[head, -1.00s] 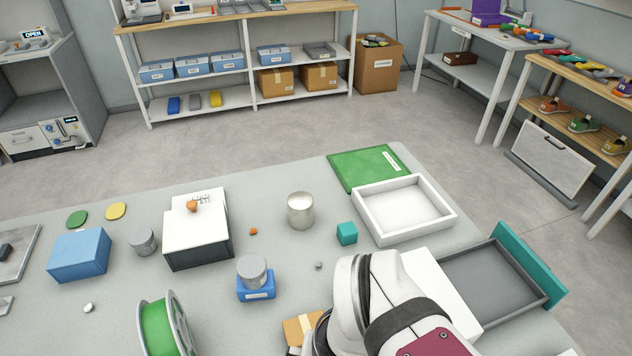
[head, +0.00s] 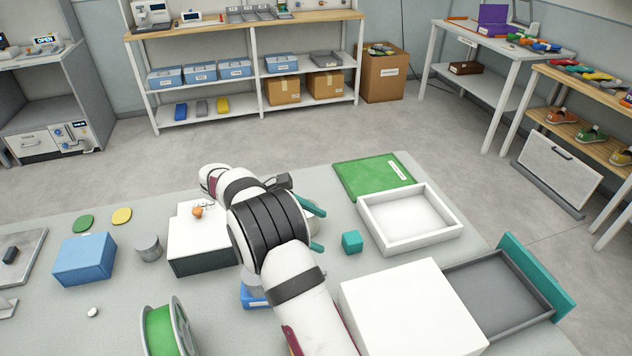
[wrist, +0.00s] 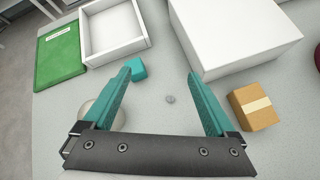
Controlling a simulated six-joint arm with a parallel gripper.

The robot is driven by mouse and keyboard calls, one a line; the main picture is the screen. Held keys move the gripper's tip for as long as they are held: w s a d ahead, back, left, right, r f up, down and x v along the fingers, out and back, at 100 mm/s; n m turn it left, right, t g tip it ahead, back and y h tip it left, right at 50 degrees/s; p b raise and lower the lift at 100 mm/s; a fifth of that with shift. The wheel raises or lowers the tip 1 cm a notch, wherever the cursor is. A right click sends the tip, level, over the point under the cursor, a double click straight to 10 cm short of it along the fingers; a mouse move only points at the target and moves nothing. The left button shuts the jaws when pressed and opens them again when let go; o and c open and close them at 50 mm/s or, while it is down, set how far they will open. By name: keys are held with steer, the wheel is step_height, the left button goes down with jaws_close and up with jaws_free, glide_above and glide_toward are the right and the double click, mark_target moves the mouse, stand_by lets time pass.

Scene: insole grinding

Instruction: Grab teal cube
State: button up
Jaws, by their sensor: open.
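The teal cube (head: 352,242) sits on the grey table, just left of the white open tray. In the wrist view the teal cube (wrist: 137,69) shows beyond the tip of the left finger, which partly overlaps it in the picture. My gripper (head: 318,228) has teal fingers and is to the left of the cube in the head view. In the wrist view my gripper (wrist: 159,75) is open, with nothing held between its fingers.
The white tray (head: 448,240) and the green mat (head: 343,183) lie beyond the cube. A large white box (head: 410,310) stands nearer.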

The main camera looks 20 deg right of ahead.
mark_target(353, 237)
steer(key=w+f+n+h, duration=0.1)
steer(key=f, duration=0.1)
steer(key=w+f+n+t+h, duration=0.1)
steer(key=w+f+n, duration=0.1)
steer(key=f, duration=0.1)
steer(key=w+a+f+n+h, duration=0.1)
steer(key=w+f+n, duration=0.1)
steer(key=f, duration=0.1)
steer(key=shift+w+a+f+t+h, duration=0.1)
steer(key=shift+w+t+h, duration=0.2)
steer(key=shift+t, duration=0.1)
steer(key=shift+n, duration=0.3)
steer(key=x, duration=1.6)
steer(key=shift+s, duration=0.1)
steer(key=c, duration=1.4)
